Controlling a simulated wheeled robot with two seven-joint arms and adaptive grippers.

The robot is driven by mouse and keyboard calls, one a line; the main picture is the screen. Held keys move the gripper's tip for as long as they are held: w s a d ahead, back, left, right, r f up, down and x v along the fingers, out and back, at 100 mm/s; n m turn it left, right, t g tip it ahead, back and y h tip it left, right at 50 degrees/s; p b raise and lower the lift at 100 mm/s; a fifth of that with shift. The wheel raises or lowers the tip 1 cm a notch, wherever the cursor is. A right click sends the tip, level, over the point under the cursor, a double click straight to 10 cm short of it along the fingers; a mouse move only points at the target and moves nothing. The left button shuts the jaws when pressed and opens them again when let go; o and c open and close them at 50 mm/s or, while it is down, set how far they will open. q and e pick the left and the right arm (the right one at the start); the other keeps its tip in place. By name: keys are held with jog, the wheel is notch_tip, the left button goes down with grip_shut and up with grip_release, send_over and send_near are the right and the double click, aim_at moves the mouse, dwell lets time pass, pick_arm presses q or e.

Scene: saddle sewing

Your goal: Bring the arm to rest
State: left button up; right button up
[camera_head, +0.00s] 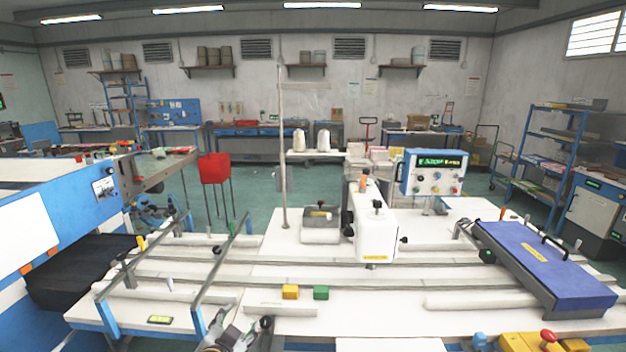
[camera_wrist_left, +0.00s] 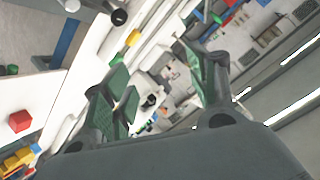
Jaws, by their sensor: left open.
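My left gripper (camera_head: 232,336) shows at the bottom edge of the head view, low in front of the white sewing table (camera_head: 120,311). Its two green-padded fingers (camera_wrist_left: 158,78) are spread apart in the left wrist view, with nothing seen between them. The wrist view is steeply tilted. The white sewing machine (camera_head: 377,236) stands on the table, well beyond and to the right of the gripper. My right gripper is not in view.
Metal rails (camera_head: 222,267) rise from the table just beyond my left gripper. A yellow block (camera_head: 290,292) and a green block (camera_head: 321,292) sit to its right. A blue-topped unit (camera_head: 545,262) stands at the right. A red bin (camera_head: 213,168) is farther back.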

pick_arm(q)
jog(key=s+a+f+n+g, duration=0.2)
jog(key=s+f+g, duration=0.3)
jog(key=s+f, duration=0.4)
jog(key=s+a+f+n+g, duration=0.25)
jog(key=s+f+g, duration=0.3)
jog(key=s, duration=0.55)
jog(key=s+f, duration=0.3)
jog(key=f, duration=3)
jog(key=s+a+f+p, duration=0.1)
jog(key=s+a+f, duration=0.1)
jog(key=s+f, duration=0.7)
jog(key=s+a+f+g, duration=0.1)
jog(key=s+f, duration=0.8)
jog(key=s, duration=0.4)
jog(key=shift+a+f+p, duration=0.35)
jog(key=shift+f+g, duration=0.1)
jog(key=shift+g, duration=0.15)
notch_tip(320, 180, down, 4)
jog(key=b, duration=0.4)
jog(key=shift+f+b, duration=0.2)
jog(key=shift+b, duration=0.2)
